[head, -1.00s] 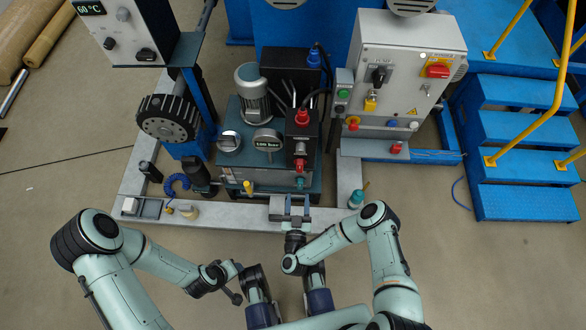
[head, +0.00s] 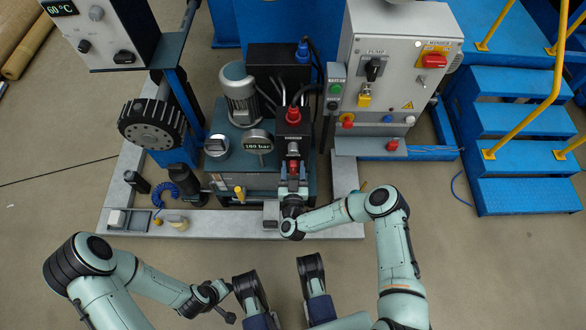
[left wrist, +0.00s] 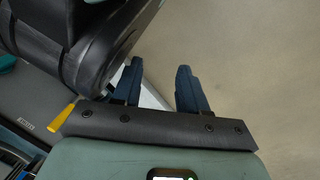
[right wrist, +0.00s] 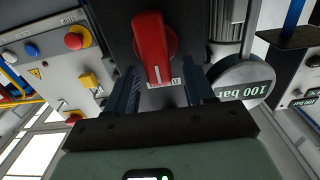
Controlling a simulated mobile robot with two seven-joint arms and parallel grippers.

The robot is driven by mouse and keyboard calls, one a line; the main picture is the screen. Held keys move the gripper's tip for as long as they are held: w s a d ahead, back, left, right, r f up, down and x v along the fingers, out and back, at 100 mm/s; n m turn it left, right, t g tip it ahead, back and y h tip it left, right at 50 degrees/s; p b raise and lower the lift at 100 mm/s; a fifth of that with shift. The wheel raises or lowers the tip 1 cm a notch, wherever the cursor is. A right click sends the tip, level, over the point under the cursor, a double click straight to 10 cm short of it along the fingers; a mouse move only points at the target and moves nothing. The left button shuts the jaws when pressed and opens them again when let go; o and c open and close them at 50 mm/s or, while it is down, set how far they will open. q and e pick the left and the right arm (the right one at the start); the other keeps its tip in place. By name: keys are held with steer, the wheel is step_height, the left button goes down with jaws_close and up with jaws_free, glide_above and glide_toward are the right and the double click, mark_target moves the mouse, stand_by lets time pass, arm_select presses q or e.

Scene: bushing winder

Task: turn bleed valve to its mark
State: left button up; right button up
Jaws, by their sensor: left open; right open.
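A red valve handle (right wrist: 153,48) stands out from a dark block in the right wrist view, with a small partly covered label under it. I take it for the bleed valve. My right gripper (right wrist: 163,78) is open, with one blue finger on each side of the handle's lower end; I cannot tell if either touches it. In the head view this gripper (head: 293,178) is at the front of the valve block and largely covers the handle. My left gripper (left wrist: 160,70) is open and empty, over bare floor in its wrist view.
The pressure gauge (head: 258,142) sits left of the valve block, with a silver motor (head: 239,88) behind. A grey control cabinet (head: 395,60) with switches stands to the right. The floor in front is clear.

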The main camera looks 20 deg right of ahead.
jaws_close()
